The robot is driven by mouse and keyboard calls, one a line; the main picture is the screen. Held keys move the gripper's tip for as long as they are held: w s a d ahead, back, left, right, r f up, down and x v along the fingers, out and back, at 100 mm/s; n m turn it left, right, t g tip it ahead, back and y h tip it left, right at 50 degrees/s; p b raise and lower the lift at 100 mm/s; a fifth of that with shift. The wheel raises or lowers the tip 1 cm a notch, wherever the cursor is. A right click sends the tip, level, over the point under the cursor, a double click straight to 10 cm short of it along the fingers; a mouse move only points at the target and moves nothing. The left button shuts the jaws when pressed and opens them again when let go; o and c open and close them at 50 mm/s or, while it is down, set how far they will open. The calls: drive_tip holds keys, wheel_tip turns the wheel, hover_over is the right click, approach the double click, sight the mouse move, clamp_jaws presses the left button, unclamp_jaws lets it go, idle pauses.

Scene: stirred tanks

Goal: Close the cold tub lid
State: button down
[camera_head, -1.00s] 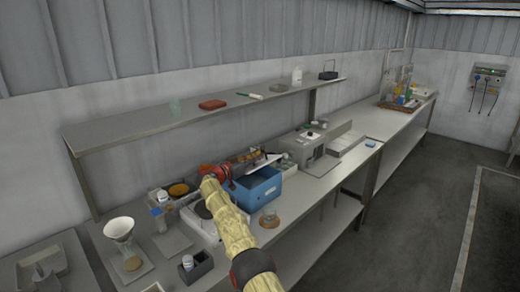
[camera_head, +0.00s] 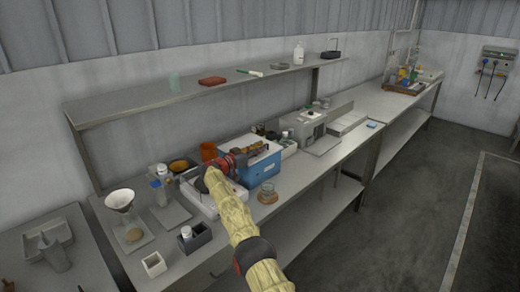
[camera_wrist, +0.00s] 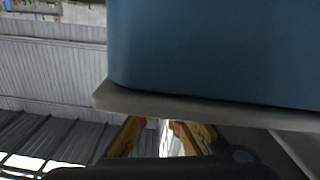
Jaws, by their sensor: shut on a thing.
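The cold tub (camera_head: 264,174) is a blue box on the bench in the head view. Its pale lid (camera_head: 269,154) now lies low across the tub top, roughly level. My gripper (camera_head: 256,150) is over the lid and hides much of it. In the wrist view, which appears upside down, the blue tub wall (camera_wrist: 210,50) meets the pale lid edge (camera_wrist: 190,106) with no clear gap visible. My gripper (camera_wrist: 164,138) is shut on the lid there; the exact contact is partly hidden.
An orange cup (camera_head: 208,151) is behind my arm, and a grey instrument (camera_head: 305,130) is to the tub's right. The shelf (camera_head: 215,90) runs above the bench.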

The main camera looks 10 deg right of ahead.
drive_tip(key=shift+a+f, duration=0.1)
drive_tip(key=shift+f, duration=0.5)
drive_tip(key=c, duration=2.3)
unclamp_jaws()
drive_tip(key=shift+s, duration=0.15)
drive_tip(key=o, duration=0.3)
drive_tip(key=shift+r, duration=0.15)
drive_tip(key=shift+o, duration=0.2)
drive_tip(key=shift+r, duration=0.15)
drive_tip(key=shift+a, duration=0.15)
drive_tip(key=shift+v, duration=3.7)
